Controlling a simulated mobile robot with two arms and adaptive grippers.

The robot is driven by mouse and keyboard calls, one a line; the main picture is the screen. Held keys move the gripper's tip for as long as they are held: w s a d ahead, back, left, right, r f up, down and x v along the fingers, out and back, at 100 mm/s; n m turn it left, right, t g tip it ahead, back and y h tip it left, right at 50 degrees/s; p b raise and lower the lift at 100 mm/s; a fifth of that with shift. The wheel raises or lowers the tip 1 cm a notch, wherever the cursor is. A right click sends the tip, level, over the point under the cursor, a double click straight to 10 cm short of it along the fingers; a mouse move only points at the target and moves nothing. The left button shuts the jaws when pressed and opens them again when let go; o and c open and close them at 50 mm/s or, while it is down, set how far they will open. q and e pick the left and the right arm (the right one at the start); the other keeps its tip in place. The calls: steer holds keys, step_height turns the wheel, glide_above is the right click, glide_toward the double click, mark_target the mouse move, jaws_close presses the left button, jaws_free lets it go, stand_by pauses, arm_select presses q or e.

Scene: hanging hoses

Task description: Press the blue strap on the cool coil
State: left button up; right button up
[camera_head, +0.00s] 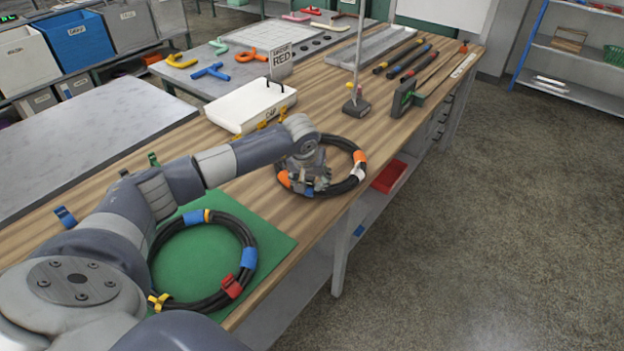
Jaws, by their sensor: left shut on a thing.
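A black hose coil (154,256) lies on the green mat (276,240) in the head view. It bears blue straps (248,257), a red strap (231,287) and a yellow strap (158,301). A second black coil (341,143) lies on bare wood farther back, with orange straps (360,157) and a pale strap (358,172). No label says which coil is the cool one. My left gripper (309,186) points down at the near left of the second coil and is shut on it. Its fingers hide the exact contact. My right gripper is out of view.
A white case (250,106) stands behind the second coil. A blue clip (65,217) sits at the bench's left edge. A red bin (389,176) is below the right edge.

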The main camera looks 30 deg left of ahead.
arm_select(q)
steer(key=shift+s+f, duration=0.4)
steer(key=shift+f, duration=0.15)
steer(key=w+v, duration=0.1)
steer(key=v, duration=1.1)
steer(key=shift+r, duration=0.55)
